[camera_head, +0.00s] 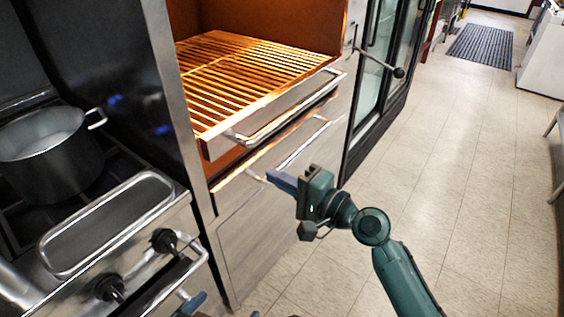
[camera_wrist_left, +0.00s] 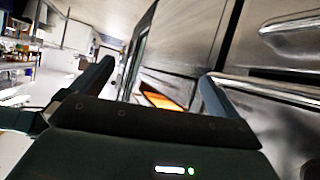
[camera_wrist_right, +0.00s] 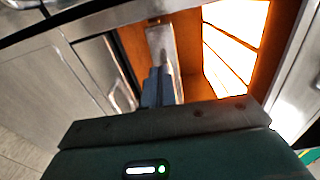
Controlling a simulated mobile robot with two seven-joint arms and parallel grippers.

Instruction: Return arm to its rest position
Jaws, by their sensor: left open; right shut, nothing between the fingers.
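My right gripper (camera_head: 284,181) is green with blue-grey fingers. In the head view it is in front of the cabinet, below the pulled-out slatted rack (camera_head: 255,80). Its fingers are together with nothing between them, as the right wrist view (camera_wrist_right: 157,86) also shows. It appears apart from the rack's handle. My left gripper is mostly out of the head view; only a blue fingertip (camera_head: 191,302) shows at the bottom edge, by the stove front. In the left wrist view its fingers (camera_wrist_left: 156,72) are spread and empty, with metal fronts beyond.
The rack sticks out of the orange-lit cabinet, its bar handle (camera_head: 285,112) facing forward. A closed drawer (camera_head: 265,205) lies below. A stove with a grey pot (camera_head: 50,150) and knobs (camera_head: 165,241) stands left. Tiled floor (camera_head: 460,170) is clear at right.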

